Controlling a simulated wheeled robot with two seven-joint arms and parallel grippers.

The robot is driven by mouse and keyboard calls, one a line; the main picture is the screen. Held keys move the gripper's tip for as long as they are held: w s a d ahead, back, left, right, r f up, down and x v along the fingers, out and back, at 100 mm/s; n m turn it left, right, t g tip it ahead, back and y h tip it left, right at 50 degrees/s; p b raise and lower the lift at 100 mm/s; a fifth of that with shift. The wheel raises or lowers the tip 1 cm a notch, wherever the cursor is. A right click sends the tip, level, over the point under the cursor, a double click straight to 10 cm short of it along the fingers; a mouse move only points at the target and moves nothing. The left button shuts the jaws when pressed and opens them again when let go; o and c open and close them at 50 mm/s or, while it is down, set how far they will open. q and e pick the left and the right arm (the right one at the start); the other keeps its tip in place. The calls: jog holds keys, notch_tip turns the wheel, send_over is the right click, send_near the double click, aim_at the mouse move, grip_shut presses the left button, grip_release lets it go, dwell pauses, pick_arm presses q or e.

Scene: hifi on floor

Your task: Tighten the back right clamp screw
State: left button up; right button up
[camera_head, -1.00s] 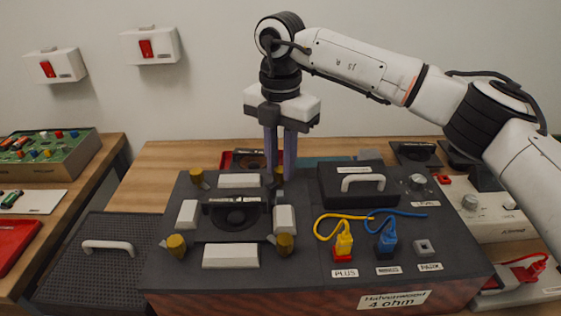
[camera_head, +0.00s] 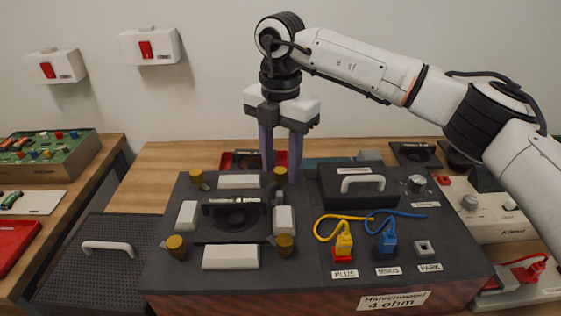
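The back right clamp screw, a brass knob (camera_head: 280,176), stands at the back right corner of the speaker mount on the dark test box (camera_head: 308,254). My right gripper (camera_head: 281,172) points straight down over it. Its two purple-grey fingers are apart, one on each side of the knob in the picture. They do not appear to touch it. The other brass clamp screws are at back left (camera_head: 196,179), front left (camera_head: 176,246) and front right (camera_head: 285,246). A black speaker (camera_head: 237,216) sits between white blocks. My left gripper is not in view.
A black lidded block with a white handle (camera_head: 362,184) stands right of the knob. Yellow and blue cables run to the plugs (camera_head: 344,244) on the box's right half. The wooden table (camera_head: 165,160) is clear at back left.

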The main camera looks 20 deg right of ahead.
aim_at(280, 169)
notch_tip(280, 169, up, 10)
jog(key=shift+r, duration=0.2)
dwell(0.5)
